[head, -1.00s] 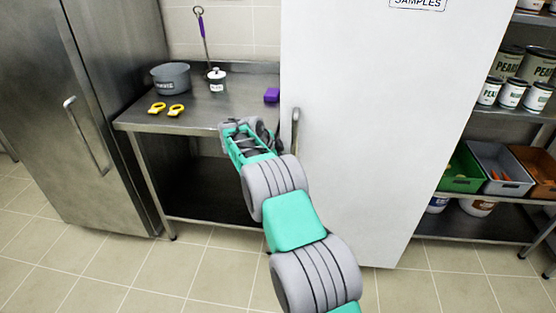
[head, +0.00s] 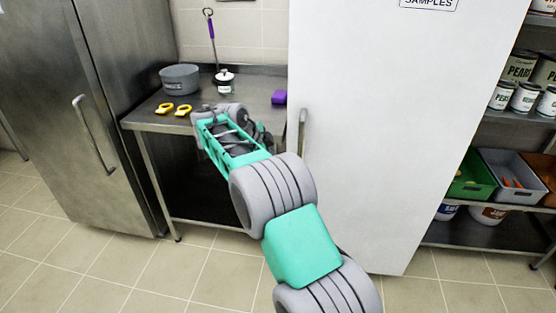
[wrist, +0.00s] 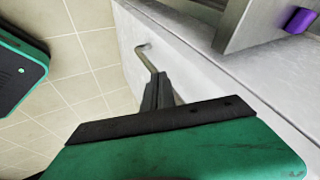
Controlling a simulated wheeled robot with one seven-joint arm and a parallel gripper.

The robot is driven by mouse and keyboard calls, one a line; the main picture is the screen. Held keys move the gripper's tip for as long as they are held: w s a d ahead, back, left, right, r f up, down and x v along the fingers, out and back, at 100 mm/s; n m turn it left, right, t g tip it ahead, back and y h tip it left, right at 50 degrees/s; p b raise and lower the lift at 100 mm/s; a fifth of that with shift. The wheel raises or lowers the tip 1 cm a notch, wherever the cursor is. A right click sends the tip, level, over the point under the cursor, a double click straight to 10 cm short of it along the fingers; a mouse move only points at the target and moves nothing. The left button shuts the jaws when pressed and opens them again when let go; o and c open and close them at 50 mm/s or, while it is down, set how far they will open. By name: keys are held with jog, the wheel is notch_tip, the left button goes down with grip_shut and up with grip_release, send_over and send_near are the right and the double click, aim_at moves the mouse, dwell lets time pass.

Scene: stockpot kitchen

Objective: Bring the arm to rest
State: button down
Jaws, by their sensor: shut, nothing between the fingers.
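My arm reaches forward from the bottom of the head view toward the counter's front edge and the white door. My gripper (wrist: 158,93) shows in the wrist view as two dark fingers close together, shut with nothing held. Its tips are near the bent metal handle (wrist: 147,58) of the white door (wrist: 190,55); the fingers overlap part of the handle in this view, and I cannot tell whether they touch. In the head view the same handle (head: 302,130) stands just right of my arm's far end, where the fingers are hard to make out.
The steel counter (head: 148,122) holds a grey pot (head: 180,80), yellow-handled items (head: 175,109), a small labelled jar (head: 225,82) and a purple block (head: 279,97). A steel fridge (head: 75,90) stands left, shelves with cans and bins right. Floor tiles in front are clear.

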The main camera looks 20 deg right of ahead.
jog(key=s+a+r+n+t+y+p, duration=0.1)
jog(key=s+a+r+n+y+p, duration=0.35)
jog(key=s+r+n, duration=0.8)
jog(key=s+a+f+n+p, duration=0.1)
jog(key=s+a+n, duration=0.1)
jog(key=s, duration=0.4)
jog(key=s+a+f+n+y+p, duration=0.1)
jog(key=s+a+f+n+p, duration=0.1)
jog(key=s, duration=0.5)
jog(key=s+a+f+n+y+p, duration=0.1)
jog(key=s+a+n+p, duration=0.1)
jog(key=s+a+n, duration=0.2)
jog(key=s+n, duration=0.1)
jog(key=s, duration=0.2)
jog(key=shift+s+a+f+n+g, duration=0.15)
jog(key=shift+s+a+n+g, duration=0.05)
jog(key=shift+n+g, duration=0.2)
jog(key=c, duration=2.2)
grip_release()
